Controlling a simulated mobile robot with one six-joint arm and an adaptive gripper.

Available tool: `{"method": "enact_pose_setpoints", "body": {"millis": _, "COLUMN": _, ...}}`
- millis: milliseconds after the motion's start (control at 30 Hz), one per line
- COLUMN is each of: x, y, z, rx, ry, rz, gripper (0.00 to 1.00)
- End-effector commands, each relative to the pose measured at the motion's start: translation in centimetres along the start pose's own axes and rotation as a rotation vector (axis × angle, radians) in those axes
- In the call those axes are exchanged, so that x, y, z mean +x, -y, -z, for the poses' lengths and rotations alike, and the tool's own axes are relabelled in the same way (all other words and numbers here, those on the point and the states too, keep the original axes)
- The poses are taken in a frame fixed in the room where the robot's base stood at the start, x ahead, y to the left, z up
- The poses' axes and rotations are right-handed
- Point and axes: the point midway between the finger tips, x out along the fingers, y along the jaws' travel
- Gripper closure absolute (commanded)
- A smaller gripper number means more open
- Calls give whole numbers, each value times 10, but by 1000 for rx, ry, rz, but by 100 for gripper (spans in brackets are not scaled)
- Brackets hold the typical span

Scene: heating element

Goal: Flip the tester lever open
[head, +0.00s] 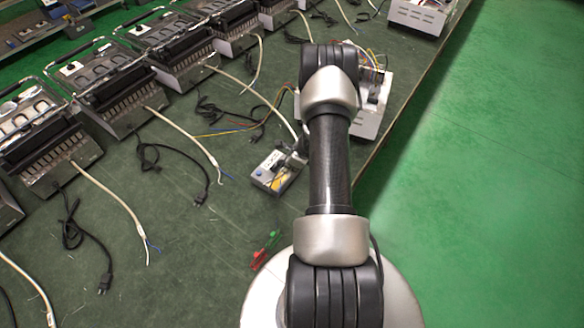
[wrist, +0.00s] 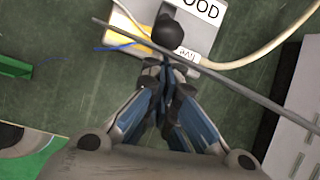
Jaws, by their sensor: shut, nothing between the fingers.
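The tester (head: 277,172) is a small grey box with blue and yellow patches on the green bench in the head view, left of my arm. In the wrist view its grey top (wrist: 204,32) carries a white label with large black letters. A dark rounded knob (wrist: 168,30), apparently the lever's end, stands over the tester; the lever's angle is hard to tell. My gripper (wrist: 168,88) is shut and empty, its fingertips just below the knob in the picture. Contact cannot be told. In the head view my gripper is mostly hidden by my arm.
A thin grey rod or cable (wrist: 245,91) crosses above the tester. A white box (head: 369,118) stands right of the tester. Red and green clips (head: 265,249) lie nearer; heating units (head: 46,140) line the left.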

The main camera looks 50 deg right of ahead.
Motion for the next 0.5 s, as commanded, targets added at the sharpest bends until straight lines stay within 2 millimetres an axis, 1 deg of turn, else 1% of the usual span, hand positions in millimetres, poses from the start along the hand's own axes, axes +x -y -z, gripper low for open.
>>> {"method": "enact_pose_setpoints", "body": {"millis": 33, "x": -4, "y": 1, "z": -6, "rx": -4, "ry": 2, "rz": 1, "gripper": 100}}
{"method": "enact_pose_setpoints", "body": {"millis": 200, "x": -11, "y": 4, "z": -20, "rx": -3, "ry": 2, "rz": 0, "gripper": 100}}
{"method": "enact_pose_setpoints", "body": {"millis": 500, "x": -15, "y": 8, "z": -42, "rx": -2, "ry": 1, "rz": -1, "gripper": 100}}
